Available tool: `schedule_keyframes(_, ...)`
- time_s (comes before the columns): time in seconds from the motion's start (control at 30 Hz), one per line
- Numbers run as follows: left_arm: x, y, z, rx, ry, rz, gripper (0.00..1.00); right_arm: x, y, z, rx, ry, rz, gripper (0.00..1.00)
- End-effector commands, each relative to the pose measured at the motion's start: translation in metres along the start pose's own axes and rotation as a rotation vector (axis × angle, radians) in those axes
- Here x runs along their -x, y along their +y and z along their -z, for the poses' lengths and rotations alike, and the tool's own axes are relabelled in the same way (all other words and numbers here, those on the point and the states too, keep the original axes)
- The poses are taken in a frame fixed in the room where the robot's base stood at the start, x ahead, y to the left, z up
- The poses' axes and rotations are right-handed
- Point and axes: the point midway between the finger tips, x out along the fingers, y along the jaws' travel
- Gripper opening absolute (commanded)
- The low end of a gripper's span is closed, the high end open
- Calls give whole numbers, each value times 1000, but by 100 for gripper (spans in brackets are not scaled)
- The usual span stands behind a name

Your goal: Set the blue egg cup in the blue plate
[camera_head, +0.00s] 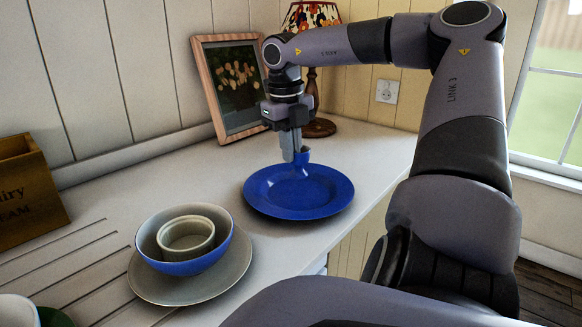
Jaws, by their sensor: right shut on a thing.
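The blue plate (318,195) lies on the white counter near its right edge, in the middle of the head view. My right gripper (296,157) points down over the back half of the plate, its fingers shut on the small blue egg cup (303,157). The fingers hide part of the egg cup. The egg cup is at the plate's inner area in the picture; I cannot tell whether its base touches the plate. My left gripper is not in view.
A blue-and-cream bowl (222,254) holding a small cream dish (187,236) stands on a grey plate (145,285) at the front left. A framed picture (233,85) and a lamp (318,127) stand behind the blue plate. A wooden crate (28,195) is at the far left.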

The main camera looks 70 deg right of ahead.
Motion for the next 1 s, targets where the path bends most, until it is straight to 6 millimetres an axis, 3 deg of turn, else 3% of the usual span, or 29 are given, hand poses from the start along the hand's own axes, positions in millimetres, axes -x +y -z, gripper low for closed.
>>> schedule_keyframes(0.3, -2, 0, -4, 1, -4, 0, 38, -40, 4, 1, 1, 2, -1, 0)
schedule_keyframes(0.77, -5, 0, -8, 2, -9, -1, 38, -48, 5, 0, 1, 1, -1, 0)
schedule_keyframes(0.87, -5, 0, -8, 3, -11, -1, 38, -47, 5, 0, 1, 1, -1, 30)
schedule_keyframes(1.0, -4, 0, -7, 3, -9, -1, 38, -47, 5, 0, 1, 1, -1, 33)
